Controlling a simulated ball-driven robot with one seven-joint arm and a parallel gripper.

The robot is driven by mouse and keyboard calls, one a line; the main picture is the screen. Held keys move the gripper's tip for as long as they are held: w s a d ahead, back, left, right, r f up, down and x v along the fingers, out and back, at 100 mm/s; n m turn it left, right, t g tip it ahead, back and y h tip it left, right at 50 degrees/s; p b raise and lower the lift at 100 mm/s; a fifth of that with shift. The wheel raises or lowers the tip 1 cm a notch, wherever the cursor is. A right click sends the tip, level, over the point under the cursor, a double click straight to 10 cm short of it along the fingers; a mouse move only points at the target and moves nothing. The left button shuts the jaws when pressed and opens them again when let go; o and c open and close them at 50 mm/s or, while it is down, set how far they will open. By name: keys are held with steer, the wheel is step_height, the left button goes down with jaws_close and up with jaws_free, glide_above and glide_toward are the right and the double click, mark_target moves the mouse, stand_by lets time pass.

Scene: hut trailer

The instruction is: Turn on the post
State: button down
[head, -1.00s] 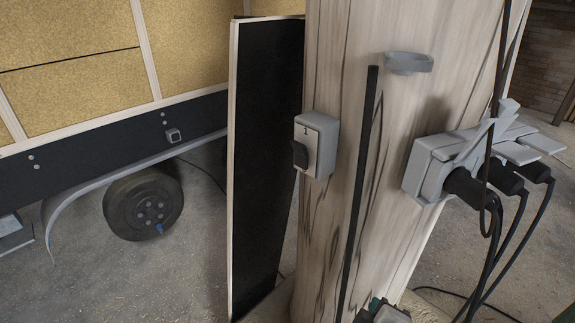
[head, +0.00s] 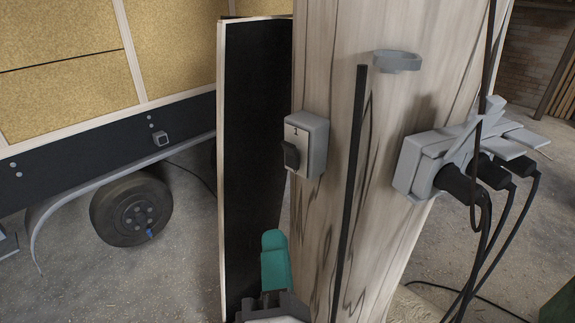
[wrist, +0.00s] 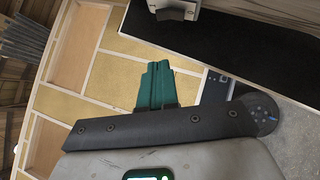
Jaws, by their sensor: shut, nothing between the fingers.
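The wooden post (head: 385,180) stands upright in the middle of the head view. A grey switch box (head: 312,145) marked "1" is on its left face, with a black rocker (head: 291,155) on the front. My gripper (head: 273,240) has teal fingers and is shut and empty. It is below and a little left of the switch box, apart from it. In the wrist view, the gripper (wrist: 156,68) points up toward the switch box (wrist: 175,10), which is cut off by the top edge. I cannot tell the rocker's setting.
A socket block (head: 425,160) with several black plugs and cables is on the post's right side. A grey bracket (head: 397,61) and a black strip (head: 350,190) are also on it. A black panel (head: 250,150) leans behind. A trailer wheel (head: 132,208) is at left.

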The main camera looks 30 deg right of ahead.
steer(key=p, duration=0.3)
glide_toward(291, 148)
steer(key=w+a, duration=0.1)
steer(key=w, duration=0.4)
steer(key=shift+w+d+r+p, duration=0.2)
steer(key=shift+d+r+p, duration=0.1)
steer(key=shift+d, duration=0.2)
steer(key=shift+w+d+r+p, duration=0.15)
steer(key=shift+d+r+p, duration=0.1)
steer(key=shift+d+r, duration=0.15)
steer(key=shift+w+d+r, duration=0.1)
steer(key=shift+w+d, duration=0.1)
steer(key=shift+d, duration=0.4)
steer(key=p, duration=0.1)
steer(key=r+m+g+p, duration=0.1)
steer(key=p, duration=0.1)
steer(key=shift+w+d+r, duration=0.1)
steer(key=shift+d+r, duration=0.15)
steer(key=shift+d, duration=0.1)
steer(key=shift+f, duration=0.45)
